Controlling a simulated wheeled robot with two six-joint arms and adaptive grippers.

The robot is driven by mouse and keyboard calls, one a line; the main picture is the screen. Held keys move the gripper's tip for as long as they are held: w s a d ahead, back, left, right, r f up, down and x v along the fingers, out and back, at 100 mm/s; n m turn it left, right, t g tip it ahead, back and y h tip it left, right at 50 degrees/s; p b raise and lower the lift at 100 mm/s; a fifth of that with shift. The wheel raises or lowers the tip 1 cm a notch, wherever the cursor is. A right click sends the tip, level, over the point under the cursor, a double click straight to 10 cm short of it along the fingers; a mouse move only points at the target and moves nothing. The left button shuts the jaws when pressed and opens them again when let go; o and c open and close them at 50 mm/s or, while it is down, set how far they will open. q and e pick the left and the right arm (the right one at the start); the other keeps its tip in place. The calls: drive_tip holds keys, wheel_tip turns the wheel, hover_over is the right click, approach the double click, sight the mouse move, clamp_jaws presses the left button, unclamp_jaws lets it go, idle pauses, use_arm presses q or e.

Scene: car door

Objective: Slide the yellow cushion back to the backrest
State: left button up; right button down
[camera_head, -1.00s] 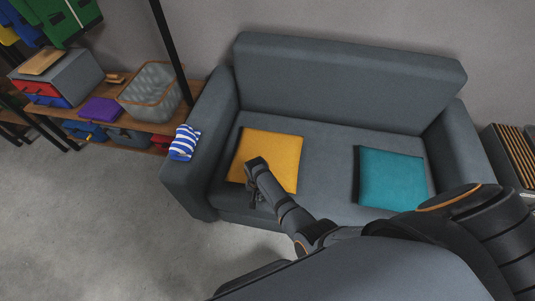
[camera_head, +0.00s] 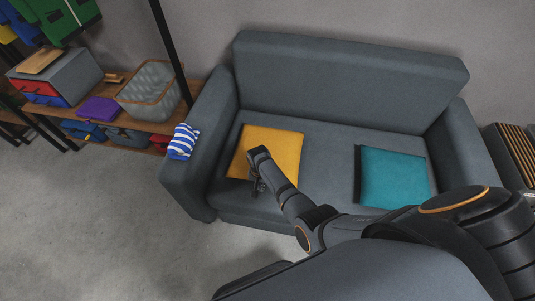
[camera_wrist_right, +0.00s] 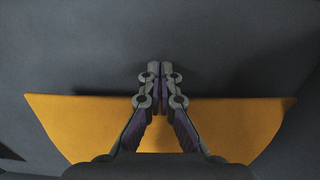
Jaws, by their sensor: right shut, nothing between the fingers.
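The yellow cushion (camera_head: 279,144) lies flat on the left part of the sofa seat (camera_head: 322,160), a strip of bare seat between it and the backrest (camera_head: 345,85). My right gripper (camera_head: 257,189) points down at the cushion's front edge. In the right wrist view the gripper (camera_wrist_right: 160,68) is shut and empty, its fingertips seen against grey upholstery past the straight edge of the yellow cushion (camera_wrist_right: 75,115). Whether the fingers touch the cushion I cannot tell. My left gripper is not in view.
A teal cushion (camera_head: 393,180) lies on the right of the seat. A blue-and-white striped cloth (camera_head: 183,141) hangs over the left armrest (camera_head: 208,125). A shelf (camera_head: 150,123) with a grey basket (camera_head: 148,88) stands at the left. The seat behind the yellow cushion is clear.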

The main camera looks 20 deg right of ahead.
drive_tip(key=shift+w+d+f+b, duration=0.1)
drive_tip(key=shift+w+d+b, duration=0.3)
drive_tip(key=shift+w, duration=0.15)
drive_tip(key=shift+w+d+b, duration=0.3)
drive_tip(key=shift+w+b, duration=0.05)
drive_tip(key=shift+w, duration=0.15)
drive_tip(key=shift+w+d+b, duration=0.35)
drive_tip(key=shift+w+b, duration=0.05)
drive_tip(key=shift+w, duration=0.2)
drive_tip(key=shift+w+d+b, duration=0.5)
drive_tip(key=shift+w+b, duration=0.2)
drive_tip(key=shift+w, duration=0.05)
drive_tip(key=shift+w+d+b, duration=0.5)
drive_tip(key=shift+w+b, duration=0.15)
drive_tip(key=shift+w, duration=0.1)
drive_tip(key=shift+w+d, duration=0.15)
drive_tip(key=shift+w, duration=0.05)
